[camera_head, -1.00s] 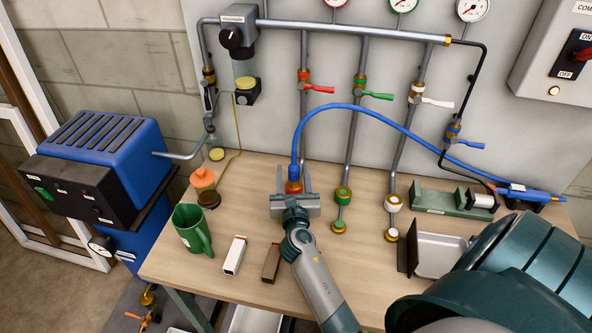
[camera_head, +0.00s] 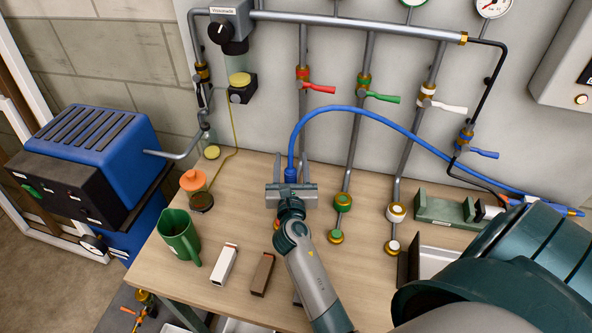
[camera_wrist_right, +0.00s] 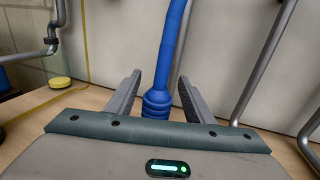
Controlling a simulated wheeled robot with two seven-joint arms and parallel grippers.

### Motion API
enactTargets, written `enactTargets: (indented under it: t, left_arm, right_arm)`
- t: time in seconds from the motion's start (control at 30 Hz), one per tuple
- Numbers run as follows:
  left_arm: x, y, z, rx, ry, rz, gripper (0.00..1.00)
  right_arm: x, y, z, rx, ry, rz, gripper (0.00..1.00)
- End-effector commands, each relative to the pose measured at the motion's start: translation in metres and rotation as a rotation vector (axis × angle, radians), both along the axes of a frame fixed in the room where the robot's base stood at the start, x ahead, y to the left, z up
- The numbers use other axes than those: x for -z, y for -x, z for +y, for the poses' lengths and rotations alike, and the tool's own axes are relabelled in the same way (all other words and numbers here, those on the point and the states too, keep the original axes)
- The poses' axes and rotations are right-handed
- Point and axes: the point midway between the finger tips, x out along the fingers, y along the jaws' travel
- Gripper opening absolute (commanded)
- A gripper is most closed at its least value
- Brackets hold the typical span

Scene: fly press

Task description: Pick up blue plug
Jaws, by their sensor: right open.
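The blue plug (camera_head: 291,174) is upright at the near end of the blue hose (camera_head: 375,116), toward the back of the wooden bench. My right gripper (camera_head: 292,168) is open, with one finger on each side of the plug. In the right wrist view the plug's ribbed collar (camera_wrist_right: 156,102) stands between the spread fingers (camera_wrist_right: 160,82), with a gap on both sides. The gripper body hides the plug's lower end and what it sits on. My left gripper is not in view.
On the bench (camera_head: 215,260) stand a green mug (camera_head: 179,235), an orange-topped jar (camera_head: 196,190), a white box (camera_head: 224,264) and a brown block (camera_head: 262,274). A pipe with a green collar (camera_head: 343,202) rises close to the right of my gripper.

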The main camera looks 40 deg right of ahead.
Motion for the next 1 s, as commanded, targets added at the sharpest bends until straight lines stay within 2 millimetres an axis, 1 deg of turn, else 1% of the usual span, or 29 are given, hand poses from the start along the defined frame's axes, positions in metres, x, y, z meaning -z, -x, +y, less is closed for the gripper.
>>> enactTargets:
  t: [0.13,0.3,0.4,0.6,0.67,0.7,0.8,0.9,1.0]
  left_arm:
    - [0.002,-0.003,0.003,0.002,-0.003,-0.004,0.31]
    - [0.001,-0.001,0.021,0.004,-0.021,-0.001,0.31]
    - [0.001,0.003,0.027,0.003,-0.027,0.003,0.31]
    - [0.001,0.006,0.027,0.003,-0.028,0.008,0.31]
    - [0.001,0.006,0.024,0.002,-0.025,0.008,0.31]
    - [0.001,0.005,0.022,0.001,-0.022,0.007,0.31]
    - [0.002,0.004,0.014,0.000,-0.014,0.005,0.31]
    - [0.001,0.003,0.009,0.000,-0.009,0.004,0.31]
    - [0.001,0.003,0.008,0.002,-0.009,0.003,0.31]
  right_arm:
    - [0.000,0.001,0.003,0.001,0.000,0.000,0.48]
    - [0.000,0.001,0.003,0.001,0.001,0.001,0.48]
    - [0.000,0.001,0.003,0.001,0.001,0.001,0.48]
    - [0.000,0.000,0.003,0.001,0.001,0.001,0.48]
    - [0.000,0.000,0.003,0.001,0.001,0.001,0.33]
    - [0.000,0.000,0.003,0.001,0.001,0.001,0.24]
    - [0.000,0.000,0.003,0.001,0.001,0.001,0.03]
    - [-0.001,0.000,0.003,0.000,0.001,-0.001,0.03]
    - [-0.001,0.000,0.003,0.000,0.001,-0.001,0.03]
